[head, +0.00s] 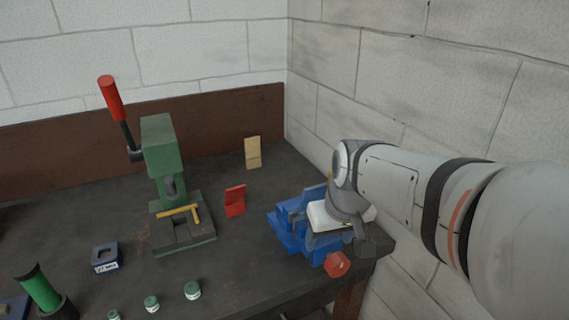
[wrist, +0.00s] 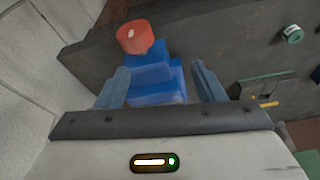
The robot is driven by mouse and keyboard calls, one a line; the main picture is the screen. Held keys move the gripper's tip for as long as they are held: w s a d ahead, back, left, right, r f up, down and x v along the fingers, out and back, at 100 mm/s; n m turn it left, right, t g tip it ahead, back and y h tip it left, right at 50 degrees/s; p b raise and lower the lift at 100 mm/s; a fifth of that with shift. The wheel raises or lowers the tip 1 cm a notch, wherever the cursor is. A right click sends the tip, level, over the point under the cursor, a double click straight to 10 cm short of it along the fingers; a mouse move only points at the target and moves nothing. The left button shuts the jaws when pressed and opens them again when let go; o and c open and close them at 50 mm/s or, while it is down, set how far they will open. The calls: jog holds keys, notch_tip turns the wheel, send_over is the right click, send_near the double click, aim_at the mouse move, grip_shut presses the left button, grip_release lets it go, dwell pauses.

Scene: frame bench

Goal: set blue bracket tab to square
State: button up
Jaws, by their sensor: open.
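A blue vise-like fixture (head: 287,238) with a red knob (head: 337,264) sits at the table's right end. A blue upright plate (head: 314,193) shows at its back; I cannot tell whether it is the blue bracket's tab or part of the fixture. My gripper (head: 338,243) is over the fixture and hides part of it. In the wrist view, my gripper (wrist: 161,82) is open, its fingers apart on either side of stepped blue blocks (wrist: 152,72). The red knob (wrist: 135,38) lies beyond them. Contact cannot be told, and the tab's angle is hidden.
A green press (head: 163,148) with a red-handled lever and yellow bar (head: 178,211) stands left. A red bent bracket (head: 235,201) and a tan one (head: 252,152) stand between. Several small jars (head: 192,290) line the front edge. A stone wall (head: 400,70) rises close on the right.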

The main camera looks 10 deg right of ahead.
aim_at(313, 196)
jog(key=shift+o, duration=1.4)
jog(key=w+r, duration=0.2)
jog(key=w, duration=0.1)
jog(key=w+r+n+p, duration=0.1)
jog(key=w+r, duration=0.1)
jog(key=w, duration=0.2)
jog(key=w+r+n+t, duration=0.1)
jog(key=w+r, duration=0.1)
jog(key=w, duration=0.1)
jog(key=shift+w+d+r+y+p, duration=0.2)
jog(key=shift+w+d+y+p, duration=0.15)
jog(key=shift+w+y, duration=0.05)
jog(key=shift+w+f, duration=0.25)
jog(key=x, duration=0.7)
jog(key=shift+a, duration=0.1)
jog(key=shift+c, duration=0.2)
